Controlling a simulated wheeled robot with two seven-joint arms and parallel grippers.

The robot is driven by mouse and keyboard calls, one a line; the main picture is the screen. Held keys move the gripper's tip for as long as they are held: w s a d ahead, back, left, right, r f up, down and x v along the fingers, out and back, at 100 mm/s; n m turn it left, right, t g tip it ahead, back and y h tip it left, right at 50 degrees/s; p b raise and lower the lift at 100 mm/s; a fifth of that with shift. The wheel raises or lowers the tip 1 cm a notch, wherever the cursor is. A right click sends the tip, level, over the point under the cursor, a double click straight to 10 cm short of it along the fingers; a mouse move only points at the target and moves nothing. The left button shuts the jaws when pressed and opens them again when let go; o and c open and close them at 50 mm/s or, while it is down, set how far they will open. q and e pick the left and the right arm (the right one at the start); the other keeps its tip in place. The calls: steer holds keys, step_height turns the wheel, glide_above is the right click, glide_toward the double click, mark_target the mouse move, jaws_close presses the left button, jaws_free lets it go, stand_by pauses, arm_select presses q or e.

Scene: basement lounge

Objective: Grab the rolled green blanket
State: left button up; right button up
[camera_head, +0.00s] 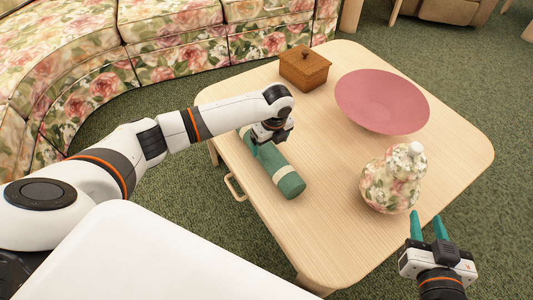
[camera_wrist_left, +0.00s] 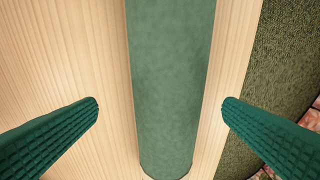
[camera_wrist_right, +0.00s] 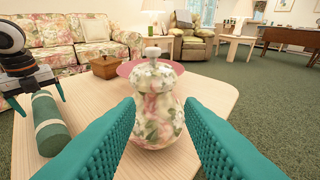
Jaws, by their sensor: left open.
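The rolled green blanket (camera_head: 286,182) lies on the light wooden table near its left edge, with a pale band around it. It also shows in the left wrist view (camera_wrist_left: 172,75) and the right wrist view (camera_wrist_right: 47,115). My left gripper (camera_head: 254,141) is above the blanket's far part; its fingers are mostly hidden in the head view. In the left wrist view the left gripper (camera_wrist_left: 160,108) is open, with a finger on each side of the blanket and gaps between. My right gripper (camera_head: 428,215) is open and empty off the table's near right corner, facing the floral jar.
A floral lidded jar (camera_head: 391,180), a pink bowl (camera_head: 381,100) and a wooden box (camera_head: 304,68) stand on the table (camera_head: 325,240). A floral sofa (camera_head: 170,50) curves behind and to the left. The table's front middle is clear.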

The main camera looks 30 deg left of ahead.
mark_target(267, 147)
arm_select(q)
steer(key=shift+s+f, duration=0.1)
steer(key=shift+f, duration=0.2)
steer(key=f+b, duration=0.1)
steer(key=f, duration=0.1)
steer(key=a+f+b, duration=0.1)
steer(key=f, duration=0.1)
steer(key=shift+s+f, duration=0.1)
steer(key=shift+f, duration=0.05)
steer(key=shift+f+b, duration=0.1)
steer(key=shift+b, duration=0.2)
steer(key=c, duration=1.2)
steer(key=shift+c, duration=0.2)
arm_select(e)
step_height(267, 147, up, 10)
steer(key=a+t+y, duration=0.1)
steer(key=t+y, duration=0.1)
steer(key=t, duration=0.5)
steer(key=shift+w+a+f, duration=0.25)
steer(key=shift+a, duration=0.1)
arm_select(q)
steer(key=shift+r, duration=0.2)
